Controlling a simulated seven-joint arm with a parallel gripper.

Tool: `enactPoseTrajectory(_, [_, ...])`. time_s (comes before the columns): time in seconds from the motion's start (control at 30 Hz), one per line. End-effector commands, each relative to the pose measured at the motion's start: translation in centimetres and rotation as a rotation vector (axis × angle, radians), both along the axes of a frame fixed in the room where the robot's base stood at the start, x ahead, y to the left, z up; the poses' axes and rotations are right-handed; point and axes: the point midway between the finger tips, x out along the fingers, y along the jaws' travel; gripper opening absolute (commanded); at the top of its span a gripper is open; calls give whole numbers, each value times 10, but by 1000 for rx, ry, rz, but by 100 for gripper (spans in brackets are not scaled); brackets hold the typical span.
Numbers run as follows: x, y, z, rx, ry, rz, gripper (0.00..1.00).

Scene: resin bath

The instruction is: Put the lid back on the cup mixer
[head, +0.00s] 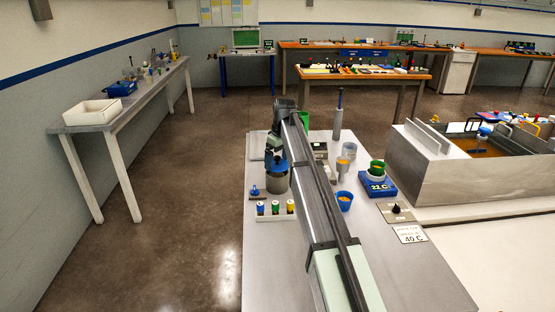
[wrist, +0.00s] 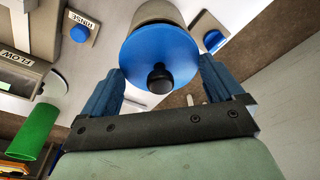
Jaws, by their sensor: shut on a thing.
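The lid is a blue disc with a black knob (wrist: 160,50), held between the two blue fingers of my gripper (wrist: 162,68) in the wrist view. The cup mixer is a grey cylinder (wrist: 163,11) right behind the lid there. In the head view my gripper (head: 275,152) is above the grey cup mixer (head: 277,186) on the metal bench, with blue showing at the mixer's top. The lid covers much of the mixer's end in the wrist view. I cannot tell whether it touches the rim.
Small bottles in a white rack (head: 276,211) stand in front of the mixer. My arm crosses the metal bench (head: 405,280). To its right are a blue cup (head: 344,201), a blue scale (head: 378,187) with a green cup (head: 377,166), and the steel bath (head: 435,178).

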Motion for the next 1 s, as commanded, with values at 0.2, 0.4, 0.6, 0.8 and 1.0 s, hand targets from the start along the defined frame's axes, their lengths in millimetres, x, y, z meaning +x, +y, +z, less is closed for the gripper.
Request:
enactPoseTrajectory(0.2, [0,0,-2,1,-1,0,63])
enactPoseTrajectory(0.4, [0,0,-5,0,0,0,63])
enactPoseTrajectory(0.6, [0,0,-10,0,0,0,63])
enactPoseTrajectory(0.8, [0,0,-14,0,0,0,63])
enactPoseTrajectory(1.0, [0,0,-14,0,0,0,100])
